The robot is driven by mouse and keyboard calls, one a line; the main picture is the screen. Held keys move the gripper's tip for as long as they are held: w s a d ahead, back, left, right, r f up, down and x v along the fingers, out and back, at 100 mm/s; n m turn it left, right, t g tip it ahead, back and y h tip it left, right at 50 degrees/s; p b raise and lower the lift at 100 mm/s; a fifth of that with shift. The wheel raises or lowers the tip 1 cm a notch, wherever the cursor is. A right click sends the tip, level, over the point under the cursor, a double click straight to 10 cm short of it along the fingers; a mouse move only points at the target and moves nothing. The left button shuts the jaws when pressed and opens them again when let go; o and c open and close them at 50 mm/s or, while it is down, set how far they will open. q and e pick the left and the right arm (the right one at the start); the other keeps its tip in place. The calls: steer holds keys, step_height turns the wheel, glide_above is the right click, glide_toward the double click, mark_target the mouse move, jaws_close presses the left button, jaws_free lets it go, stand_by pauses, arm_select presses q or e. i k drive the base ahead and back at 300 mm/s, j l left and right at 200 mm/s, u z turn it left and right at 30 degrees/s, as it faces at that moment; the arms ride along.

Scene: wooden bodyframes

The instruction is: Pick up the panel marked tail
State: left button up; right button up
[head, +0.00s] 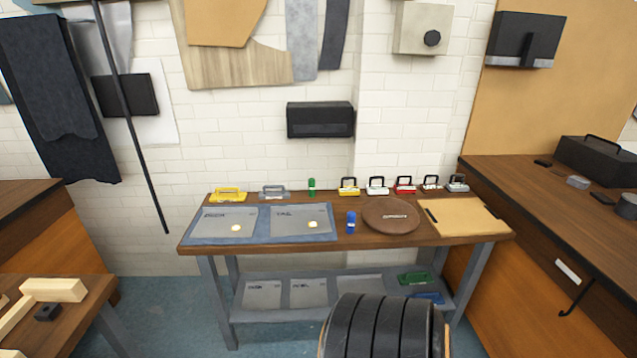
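A grey flat panel (300,219) whose small dark lettering seems to read TAIL lies on the workbench, on the right half of a blue-grey mat (262,238). A small pale round piece (312,224) sits on it. A similar grey panel (229,222) with different, hard-to-read lettering lies to its left, with its own pale round piece (236,228). Neither of my grippers is in view.
The bench (345,243) also holds a blue bottle-like item (351,222), a brown disc (391,216), a tan board (463,217) and several small clamp-like items. More panels (309,293) lie on its lower shelf. A dark ribbed rounded object (385,325) stands in front.

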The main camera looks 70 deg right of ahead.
mark_target(289, 220)
steer(key=z, duration=0.4)
steer(key=i+l+z, duration=0.1)
steer(key=z, duration=0.75)
steer(key=i+z, duration=0.1)
steer(key=z, duration=0.35)
